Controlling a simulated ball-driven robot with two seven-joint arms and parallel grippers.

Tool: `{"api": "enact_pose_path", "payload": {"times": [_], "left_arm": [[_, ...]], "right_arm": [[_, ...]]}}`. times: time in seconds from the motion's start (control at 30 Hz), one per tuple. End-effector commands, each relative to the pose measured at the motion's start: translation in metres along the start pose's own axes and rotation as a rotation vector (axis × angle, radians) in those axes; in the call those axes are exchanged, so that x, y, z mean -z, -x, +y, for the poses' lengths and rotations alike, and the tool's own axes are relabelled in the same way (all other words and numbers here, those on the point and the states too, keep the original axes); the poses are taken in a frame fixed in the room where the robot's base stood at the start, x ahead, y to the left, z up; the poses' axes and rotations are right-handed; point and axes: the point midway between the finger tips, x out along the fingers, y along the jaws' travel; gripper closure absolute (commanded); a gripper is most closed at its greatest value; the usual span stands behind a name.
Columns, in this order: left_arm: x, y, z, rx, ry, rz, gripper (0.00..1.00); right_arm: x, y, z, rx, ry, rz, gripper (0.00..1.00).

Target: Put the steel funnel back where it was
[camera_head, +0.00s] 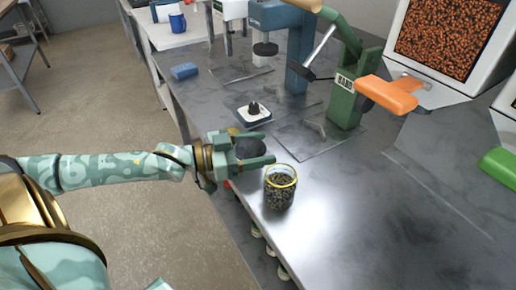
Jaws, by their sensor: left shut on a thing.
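My left gripper (258,149) reaches in from the left over the near left edge of the metal table. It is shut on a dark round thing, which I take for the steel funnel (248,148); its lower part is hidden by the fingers. A glass jar (280,188) with a yellow rim and dark contents stands upright on the table, just right of and nearer than the fingertips. My right gripper is not in view.
A small white scale-like device (254,113) with a dark knob sits beyond the gripper. Blue and green presses (346,100) stand at the back. The table (370,215) right of the jar is bare.

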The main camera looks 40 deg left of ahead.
Motion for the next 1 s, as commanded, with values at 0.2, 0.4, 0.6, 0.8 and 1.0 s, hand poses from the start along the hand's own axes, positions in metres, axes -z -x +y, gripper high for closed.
{"api": "enact_pose_path", "payload": {"times": [0.2,0.4,0.6,0.8,1.0], "left_arm": [[-0.002,0.0,0.0,0.0,0.0,0.0,0.15],[-0.002,0.0,0.0,0.0,0.0,0.0,0.15],[0.003,0.011,0.0,0.001,0.002,-0.001,0.15],[0.007,0.049,0.001,0.001,0.0,-0.003,0.15],[0.007,0.092,0.0,0.003,0.0,-0.002,0.15]], "right_arm": [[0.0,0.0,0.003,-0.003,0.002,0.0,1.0],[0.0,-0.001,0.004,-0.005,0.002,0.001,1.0],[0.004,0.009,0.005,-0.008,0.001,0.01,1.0],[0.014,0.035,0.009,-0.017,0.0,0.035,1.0],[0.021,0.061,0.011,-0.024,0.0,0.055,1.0]]}}
